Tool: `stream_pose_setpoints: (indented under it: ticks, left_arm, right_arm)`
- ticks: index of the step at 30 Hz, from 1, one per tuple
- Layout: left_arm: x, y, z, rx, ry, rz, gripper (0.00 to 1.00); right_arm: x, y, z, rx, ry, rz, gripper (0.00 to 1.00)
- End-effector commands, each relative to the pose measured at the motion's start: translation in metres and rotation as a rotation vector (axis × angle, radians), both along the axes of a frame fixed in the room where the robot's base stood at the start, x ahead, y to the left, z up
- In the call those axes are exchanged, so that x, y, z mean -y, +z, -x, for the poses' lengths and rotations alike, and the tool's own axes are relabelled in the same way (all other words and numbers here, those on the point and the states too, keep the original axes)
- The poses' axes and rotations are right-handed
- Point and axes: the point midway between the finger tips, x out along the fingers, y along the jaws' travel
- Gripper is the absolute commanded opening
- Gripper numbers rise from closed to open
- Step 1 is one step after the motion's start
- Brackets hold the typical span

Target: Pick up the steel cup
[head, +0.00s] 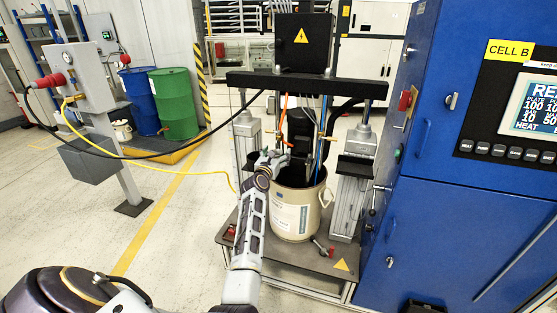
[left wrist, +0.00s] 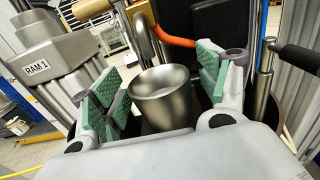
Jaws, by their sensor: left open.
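The steel cup (left wrist: 161,103) is a plain, brushed-metal cup, seen in the left wrist view with its open rim up. My left gripper (left wrist: 163,72) is open, with green-padded fingers on both sides of the cup. The left fingers look close to the cup's wall; a gap shows on the right. The cup's lower part is hidden behind the gripper's body. In the head view my left gripper (head: 272,160) is at the drum pump, over the rim of the cream drum (head: 292,215). I cannot make out the cup clearly there. My right gripper is not in view.
The pump's crossbeam (head: 305,84) spans above the drum, between two ram columns. The RAM 1 column (left wrist: 55,60) stands left of the gripper, and an orange hose (left wrist: 178,41) runs behind the cup. A blue cabinet (head: 450,215) stands close on the right.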

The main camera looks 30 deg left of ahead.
Motion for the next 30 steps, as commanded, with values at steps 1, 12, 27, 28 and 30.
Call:
stream_pose_setpoints:
  ticks: [1,12,27,28,30]
  left_arm:
    - [-0.0002,0.0002,0.0001,0.000,0.000,0.000,0.75]
    - [0.0001,0.0002,0.0000,0.000,0.000,0.000,0.74]
    - [0.0001,0.0005,0.0000,0.001,0.000,0.000,0.20]
    - [0.0002,0.0005,-0.0001,0.000,0.000,0.000,0.20]
    - [0.0002,0.0004,-0.0001,0.000,0.000,0.000,0.20]
  right_arm:
    - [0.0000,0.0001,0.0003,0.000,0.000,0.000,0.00]
    - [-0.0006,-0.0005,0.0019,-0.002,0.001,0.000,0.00]
    - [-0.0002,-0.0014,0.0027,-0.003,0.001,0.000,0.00]
    - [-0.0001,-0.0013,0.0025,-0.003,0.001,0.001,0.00]
    - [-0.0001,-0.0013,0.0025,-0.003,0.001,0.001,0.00]
